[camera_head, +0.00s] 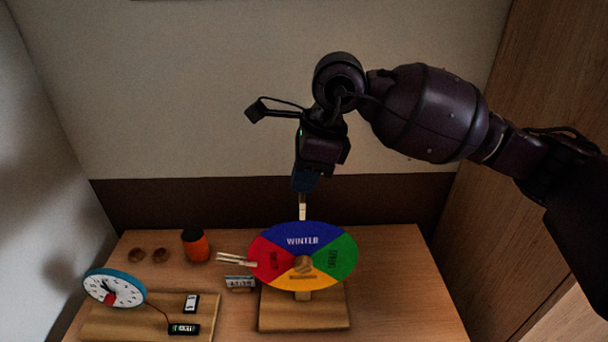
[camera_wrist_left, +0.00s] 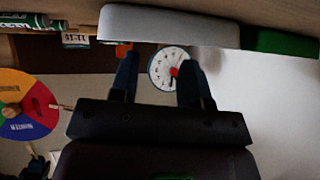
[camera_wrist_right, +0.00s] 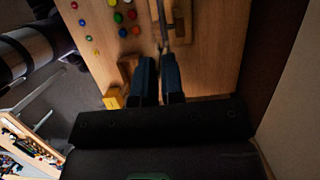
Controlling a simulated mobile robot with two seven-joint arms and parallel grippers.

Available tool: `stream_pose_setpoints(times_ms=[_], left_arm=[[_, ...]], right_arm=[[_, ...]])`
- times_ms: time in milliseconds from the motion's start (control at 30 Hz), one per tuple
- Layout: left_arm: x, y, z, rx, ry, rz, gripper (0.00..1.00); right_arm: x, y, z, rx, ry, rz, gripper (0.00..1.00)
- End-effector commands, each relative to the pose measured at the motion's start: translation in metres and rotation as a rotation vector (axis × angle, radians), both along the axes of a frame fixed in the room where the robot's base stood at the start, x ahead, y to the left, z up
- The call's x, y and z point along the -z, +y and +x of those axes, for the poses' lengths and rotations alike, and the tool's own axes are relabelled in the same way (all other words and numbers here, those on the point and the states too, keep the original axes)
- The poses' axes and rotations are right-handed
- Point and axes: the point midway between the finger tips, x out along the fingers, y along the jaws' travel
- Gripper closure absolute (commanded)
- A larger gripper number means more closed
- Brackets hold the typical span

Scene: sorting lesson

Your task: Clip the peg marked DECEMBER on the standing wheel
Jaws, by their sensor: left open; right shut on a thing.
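The standing wheel (camera_head: 337,240) has blue, green, yellow and red quarters, with WINTER on the blue one at the top. It stands upright on a wooden base (camera_head: 330,318). My right gripper (camera_head: 304,188) is above it, shut on a light wooden peg (camera_head: 303,208). The peg points down and its lower end meets the wheel's top rim; I cannot tell whether it grips the rim, nor read its marking. Another peg (camera_head: 234,260) sticks out left from the red quarter. My left gripper (camera_wrist_left: 157,85) is open and empty in the left wrist view, out of the head view.
A toy clock (camera_head: 113,288) stands on a board (camera_head: 145,325) at the left, with black-and-white number blocks. A small lettered sign (camera_head: 240,283) stands left of the wheel. An orange pot (camera_head: 195,249) and two brown knobs are behind. The table right of the wheel is clear.

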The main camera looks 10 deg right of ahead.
Motion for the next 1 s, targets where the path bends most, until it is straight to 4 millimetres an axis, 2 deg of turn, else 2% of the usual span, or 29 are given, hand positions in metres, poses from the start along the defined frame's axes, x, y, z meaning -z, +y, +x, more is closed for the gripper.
stream_pose_setpoints(times_ms=[500, 1000], left_arm=[[0.003, 0.0, 0.0, 0.001, -0.009, 0.001, 0.57], [0.002, 0.0, 0.0, 0.001, -0.01, 0.0, 0.57]], right_arm=[[0.014, 0.0, 0.0, 0.001, 0.001, -0.001, 1.0], [0.015, 0.0, 0.0, 0.0, 0.001, 0.0, 1.0]])
